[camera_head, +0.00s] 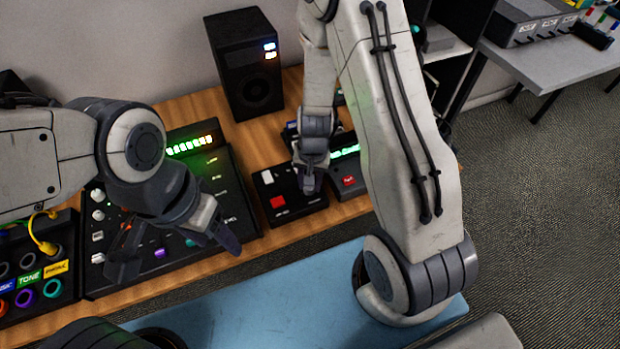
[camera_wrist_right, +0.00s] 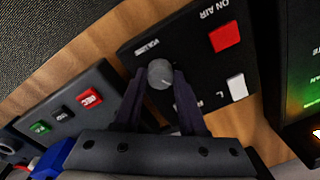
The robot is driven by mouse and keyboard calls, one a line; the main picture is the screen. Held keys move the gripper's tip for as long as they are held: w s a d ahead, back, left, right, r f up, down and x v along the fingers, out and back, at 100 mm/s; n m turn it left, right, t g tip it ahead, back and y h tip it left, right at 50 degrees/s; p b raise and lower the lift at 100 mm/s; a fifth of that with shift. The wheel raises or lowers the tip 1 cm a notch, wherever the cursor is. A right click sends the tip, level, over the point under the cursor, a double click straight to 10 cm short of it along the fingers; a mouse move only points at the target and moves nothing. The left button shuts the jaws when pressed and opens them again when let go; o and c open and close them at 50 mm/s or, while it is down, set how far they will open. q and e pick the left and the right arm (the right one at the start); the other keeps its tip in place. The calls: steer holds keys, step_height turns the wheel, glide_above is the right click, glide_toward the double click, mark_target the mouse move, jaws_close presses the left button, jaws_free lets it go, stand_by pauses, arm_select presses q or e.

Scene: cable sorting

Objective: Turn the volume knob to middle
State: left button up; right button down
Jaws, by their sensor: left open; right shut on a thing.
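The grey round volume knob (camera_wrist_right: 160,73) sits on a black control box beside the printed word VOLUME in the right wrist view. My right gripper (camera_wrist_right: 159,80) is shut on the knob, one dark finger on each side. In the head view, my right gripper (camera_head: 311,180) reaches down onto the right part of the black control box (camera_head: 298,210) and hides the knob. My left gripper (camera_head: 180,252) is open and empty over the front of the mixing console.
The control box also carries a red ON AIR button (camera_head: 278,202) and a white switch (camera_head: 267,177). The mixing console (camera_head: 225,180) stands left of it, a recorder with a red button (camera_head: 348,181) right of it. A black speaker (camera_head: 245,70) stands behind.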

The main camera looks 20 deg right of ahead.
steer(key=m+p, duration=0.1)
steer(key=m, duration=0.4)
steer(key=shift+m, duration=0.3)
stand_by(0.4)
steer(key=shift+c, duration=2.4)
jaws_free()
steer(key=shift+r, duration=0.1)
step_height(320, 180, up, 10)
steer(key=p, duration=0.9)
steer(key=shift+s+r+p, duration=0.15)
steer(key=shift+s+p, duration=0.1)
steer(key=shift+p, duration=0.15)
steer(key=shift+d, duration=0.1)
